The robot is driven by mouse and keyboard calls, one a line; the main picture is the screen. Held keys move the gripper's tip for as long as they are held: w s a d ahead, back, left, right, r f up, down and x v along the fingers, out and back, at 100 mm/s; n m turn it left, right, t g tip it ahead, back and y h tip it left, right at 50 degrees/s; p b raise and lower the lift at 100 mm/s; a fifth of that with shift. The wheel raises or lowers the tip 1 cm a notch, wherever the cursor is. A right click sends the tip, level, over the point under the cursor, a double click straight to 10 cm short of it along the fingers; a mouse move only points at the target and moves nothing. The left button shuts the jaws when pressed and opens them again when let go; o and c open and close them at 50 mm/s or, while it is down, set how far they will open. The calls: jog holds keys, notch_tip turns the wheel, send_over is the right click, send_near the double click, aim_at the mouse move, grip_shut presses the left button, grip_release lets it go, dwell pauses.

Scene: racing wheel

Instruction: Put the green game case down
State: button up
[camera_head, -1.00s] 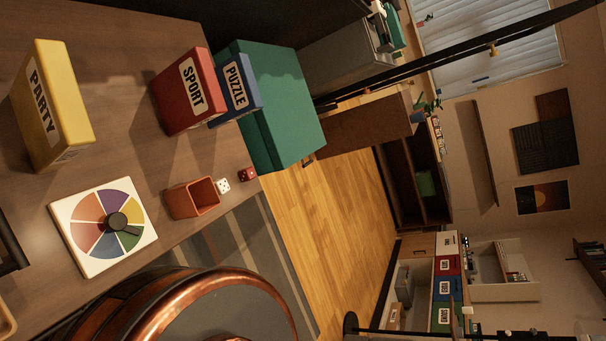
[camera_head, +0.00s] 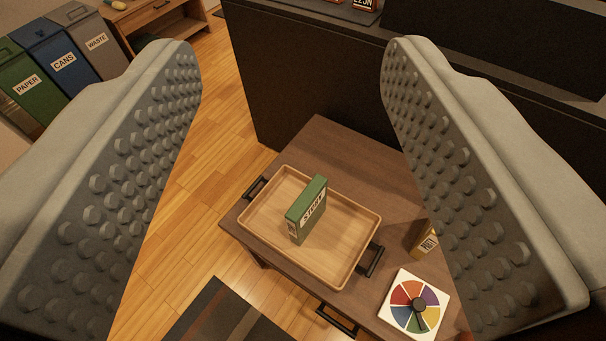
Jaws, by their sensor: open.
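The green game case (camera_head: 306,209) stands upright on edge inside the wooden tray (camera_head: 262,240). Its spine label faces up toward the camera. The tray has black handles and rests on the brown table (camera_head: 345,150). My gripper (camera_head: 292,150) is wide open, with its two studded fingers at the left and right of the view. Nothing is between the fingers close up. The case is below and beyond them, apart from both.
A spinner board (camera_head: 414,305) and a yellow case (camera_head: 425,240) sit on the table right of the tray, the case partly behind my right finger. A dark cabinet (camera_head: 290,75) stands behind the table. Recycling bins (camera_head: 62,62) stand at upper left. Wooden floor at left is clear.

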jog(key=shift+s+r+n+t, duration=0.1)
jog(key=shift+s+r+t, duration=0.1)
jog(key=shift+s+r, duration=0.25)
jog(key=shift+s+r+n+t, duration=0.1)
jog(key=shift+s+r+t, duration=0.15)
jog(key=shift+s, duration=0.45)
jog(key=shift+s+r+n+t, duration=0.15)
jog(key=shift+s+r, duration=0.2)
jog(key=shift+s, duration=0.2)
